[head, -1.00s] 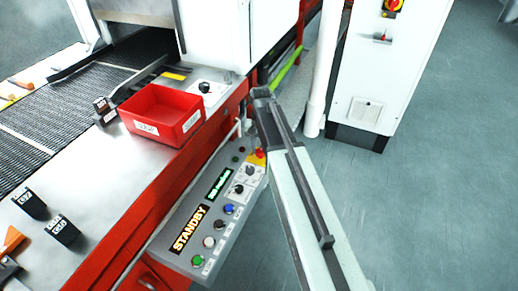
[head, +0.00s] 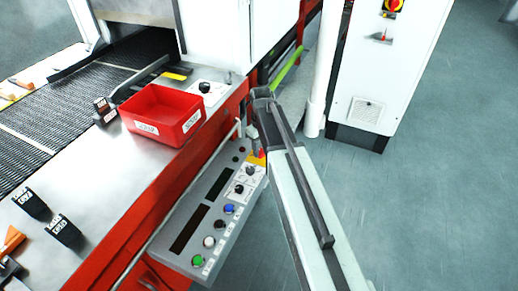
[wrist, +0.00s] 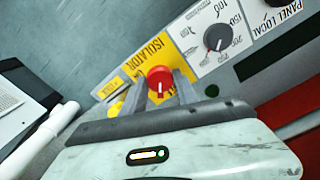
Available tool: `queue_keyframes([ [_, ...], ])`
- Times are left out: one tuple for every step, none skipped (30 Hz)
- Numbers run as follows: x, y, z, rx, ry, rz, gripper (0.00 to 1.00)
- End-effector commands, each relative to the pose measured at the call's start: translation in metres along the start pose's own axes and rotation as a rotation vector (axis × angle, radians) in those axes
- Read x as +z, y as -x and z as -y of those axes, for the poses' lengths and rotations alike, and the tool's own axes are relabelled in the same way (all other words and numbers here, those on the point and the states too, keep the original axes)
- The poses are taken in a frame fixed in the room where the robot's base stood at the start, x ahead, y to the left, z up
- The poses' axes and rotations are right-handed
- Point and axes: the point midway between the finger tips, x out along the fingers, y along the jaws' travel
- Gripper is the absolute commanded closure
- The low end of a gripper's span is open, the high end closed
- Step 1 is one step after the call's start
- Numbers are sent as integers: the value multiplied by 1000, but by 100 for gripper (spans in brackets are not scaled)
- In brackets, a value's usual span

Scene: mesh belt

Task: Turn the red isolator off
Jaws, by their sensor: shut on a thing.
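The red isolator knob (wrist: 160,80) sits on a yellow label plate (wrist: 135,76) marked ISOLATOR in the wrist view. A white line shows on its face. My gripper (wrist: 160,91) has its two fingers on either side of the knob and is shut on it. In the head view, the isolator's yellow plate (head: 256,159) shows at the upper end of the grey control panel (head: 205,222), and my arm hides most of the knob. The panel's two display windows are dark.
A red bin (head: 160,113) stands on the steel bench left of the panel. A white cabinet (head: 385,65) with another red and yellow switch (head: 393,7) stands at the upper right. A white post (head: 322,75) rises beside my arm. The grey floor at right is clear.

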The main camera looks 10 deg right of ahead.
Motion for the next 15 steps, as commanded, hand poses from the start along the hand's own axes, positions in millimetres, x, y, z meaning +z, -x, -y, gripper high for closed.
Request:
queue_keyframes([
  [-1, 0, 0, 1, 41, -4, 100],
  [-1, 0, 0, 1, 70, -4, 100],
  [-1, 0, 0, 1, 107, -4, 100],
  [-1, 0, -1, 1, 135, -4, 100],
  [-1, 0, -1, 1, 164, -4, 100],
  [-1, 0, -1, 2, 200, -4, 100],
  [-1, 0, -1, 2, 227, -4, 100],
  [-1, 0, -1, 2, 254, -4, 100],
  [-1, 0, -1, 2, 288, -4, 100],
  [-1, 0, -1, 2, 314, -4, 100],
  [-1, 0, -1, 2, 338, -3, 100],
  [-1, 0, -1, 3, 369, -3, 100],
  [-1, 0, -2, 3, 391, -3, 100],
  [-1, 0, -2, 3, 413, -3, 100],
  [-1, 0, -2, 3, 441, -3, 100],
])
